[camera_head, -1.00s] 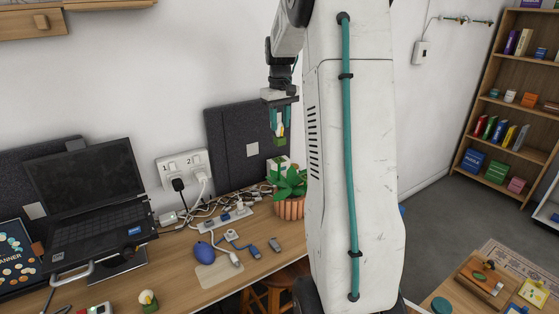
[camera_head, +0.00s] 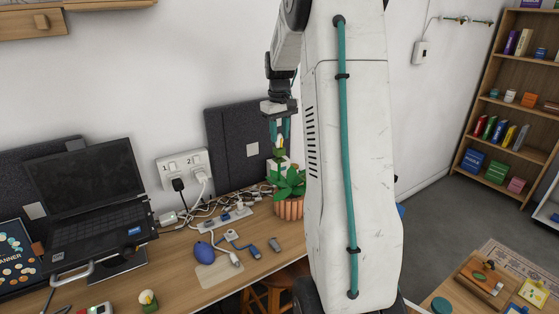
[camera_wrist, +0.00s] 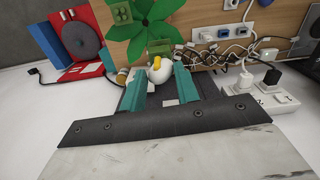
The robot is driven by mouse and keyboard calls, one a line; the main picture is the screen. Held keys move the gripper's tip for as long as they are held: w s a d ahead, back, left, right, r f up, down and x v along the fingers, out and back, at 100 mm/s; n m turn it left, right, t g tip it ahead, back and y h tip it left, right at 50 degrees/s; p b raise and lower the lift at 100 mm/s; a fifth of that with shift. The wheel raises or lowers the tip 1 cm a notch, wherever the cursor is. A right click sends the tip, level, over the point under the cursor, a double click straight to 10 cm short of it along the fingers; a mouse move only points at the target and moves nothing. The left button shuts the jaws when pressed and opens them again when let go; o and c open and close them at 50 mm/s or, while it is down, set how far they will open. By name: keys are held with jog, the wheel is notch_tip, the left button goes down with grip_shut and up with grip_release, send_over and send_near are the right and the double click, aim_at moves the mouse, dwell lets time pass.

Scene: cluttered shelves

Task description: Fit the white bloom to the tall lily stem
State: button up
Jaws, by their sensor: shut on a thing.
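My gripper (camera_head: 279,130) hangs fingers-down above the potted plant and is shut on the white bloom (camera_head: 280,151). The wrist view shows the bloom (camera_wrist: 160,70), white with a yellow centre, between my two teal fingers. A green block (camera_wrist: 159,47) is at its far end. Beyond it are the plant's broad green leaves (camera_wrist: 152,22) and a small green studded block (camera_wrist: 122,13), perhaps a stem top. The head view shows the leaves (camera_head: 289,182) in a ribbed terracotta pot (camera_head: 289,209). I cannot make out the tall stem clearly, nor tell whether the bloom touches it.
A laptop (camera_head: 88,190), power strip (camera_head: 225,217), tangled cables and a blue bulb-shaped thing (camera_head: 204,252) crowd the desk (camera_head: 180,275). A dark panel (camera_head: 235,145) stands behind.

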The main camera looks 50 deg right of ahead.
aim_at(280, 135)
jog(key=shift+f, duration=0.95)
dwell(1.0)
jog(key=o, duration=1)
jog(key=shift+o, duration=0.2)
jog(key=shift+r, duration=0.1)
notch_tip(280, 135, up, 8)
jog(key=shift+f, duration=0.2)
jog(key=shift+m, duration=0.3)
jog(key=s+a+n, duration=0.1)
jog(key=s+a, duration=0.7)
jog(key=a, duration=0.4)
jog(key=s+a+n+t, duration=0.1)
jog(key=s+a, duration=0.7)
jog(key=a, duration=0.5)
jog(key=s+a+n, duration=0.1)
jog(key=s+a, duration=0.7)
jog(key=a, duration=0.4)
jog(key=shift+s+a+f, duration=0.3)
jog(key=shift+s+a, duration=0.05)
jog(key=shift+s, duration=0.05)
